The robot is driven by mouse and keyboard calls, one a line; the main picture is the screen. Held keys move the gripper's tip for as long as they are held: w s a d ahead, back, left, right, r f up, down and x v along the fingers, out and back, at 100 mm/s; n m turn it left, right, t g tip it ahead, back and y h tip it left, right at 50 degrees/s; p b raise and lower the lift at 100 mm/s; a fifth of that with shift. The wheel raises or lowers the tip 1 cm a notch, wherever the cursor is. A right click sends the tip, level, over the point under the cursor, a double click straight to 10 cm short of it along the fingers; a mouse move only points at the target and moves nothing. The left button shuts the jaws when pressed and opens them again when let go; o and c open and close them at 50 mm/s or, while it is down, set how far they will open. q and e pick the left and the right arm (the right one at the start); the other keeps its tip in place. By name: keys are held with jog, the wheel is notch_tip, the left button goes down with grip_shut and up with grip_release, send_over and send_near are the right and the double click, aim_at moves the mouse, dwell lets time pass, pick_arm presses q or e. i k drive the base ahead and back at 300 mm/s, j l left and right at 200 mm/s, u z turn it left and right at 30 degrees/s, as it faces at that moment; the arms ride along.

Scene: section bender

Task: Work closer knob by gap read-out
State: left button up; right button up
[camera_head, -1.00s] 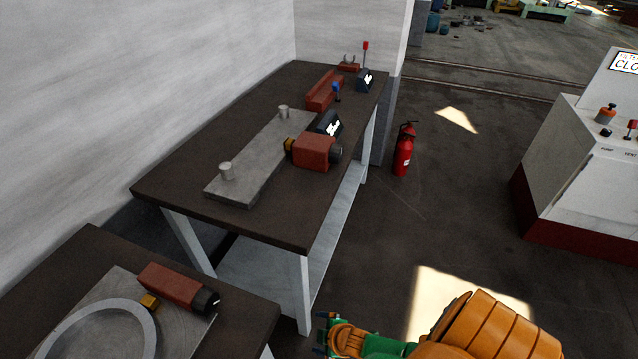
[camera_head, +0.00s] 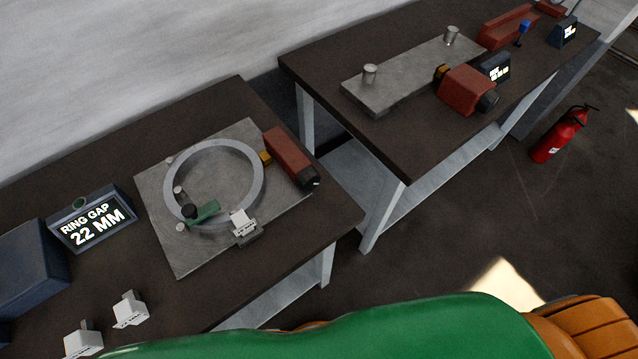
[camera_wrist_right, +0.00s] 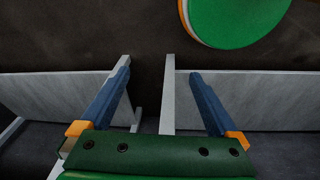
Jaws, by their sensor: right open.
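The closer (camera_head: 287,157) is a red block with a brass-coloured nose and a black knob (camera_head: 308,179) at its outer end. It stands at the right edge of a grey plate (camera_head: 160,225). Its nose is at the side of a pale metal ring (camera_head: 252,160) lying on the plate. The read-out (camera_head: 92,221) left of the plate shows "RING GAP 22 MM". My right gripper (camera_wrist_right: 159,74) is open and empty in the right wrist view, above the floor and bench edges, with no knob between its fingers. My left gripper is not in view.
A green clamp (camera_head: 202,212) and a white block (camera_head: 242,224) sit by the ring. Two white blocks (camera_head: 129,308) stand at the bench front. A second bench (camera_head: 400,160) holds another red closer (camera_head: 467,90). A fire extinguisher (camera_head: 560,135) stands on the floor.

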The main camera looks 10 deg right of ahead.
aim_at(307, 179)
jog(key=k+u, duration=0.25)
jog(key=k, duration=0.6)
